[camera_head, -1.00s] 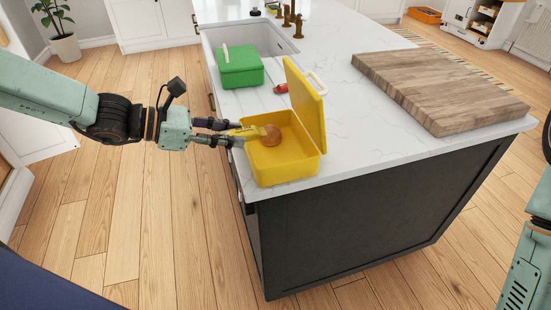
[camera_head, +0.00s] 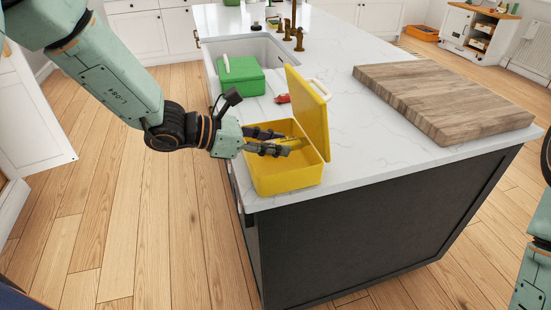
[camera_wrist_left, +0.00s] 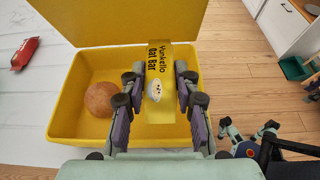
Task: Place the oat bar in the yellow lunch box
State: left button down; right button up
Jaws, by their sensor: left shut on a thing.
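The yellow lunch box (camera_head: 285,181) stands open on the counter's near left corner, with its lid (camera_head: 310,112) raised. My left gripper (camera_head: 286,146) is over the open box, apparently at or within its rim. It is shut on the oat bar (camera_wrist_left: 158,80), a yellow wrapped bar with dark lettering, held between the fingers in the left wrist view. The box (camera_wrist_left: 62,118) lies beneath it there. A round brown bun (camera_wrist_left: 100,98) rests in the box, left of the fingers. Whether the bar touches the floor of the box cannot be told. My right gripper is out of view.
A closed green lunch box (camera_head: 240,78) stands by the sink (camera_head: 262,50). A red packet (camera_head: 282,99) lies behind the yellow lid. A wooden cutting board (camera_head: 440,98) lies to the right, with bare counter between.

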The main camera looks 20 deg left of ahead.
pick_arm(q)
notch_tip(320, 180, down, 3)
jog(key=shift+s+f, duration=0.15)
jog(key=shift+f, duration=0.05)
jog(key=shift+d+f, duration=0.15)
jog(key=shift+f, duration=0.15)
jog(key=shift+w, duration=0.25)
jog(key=shift+s+f+b, duration=0.15)
jog(key=shift+f+b, duration=0.05)
jog(key=shift+b, duration=0.25)
jog(key=shift+f+b, duration=0.4)
jog(key=shift+f, duration=0.05)
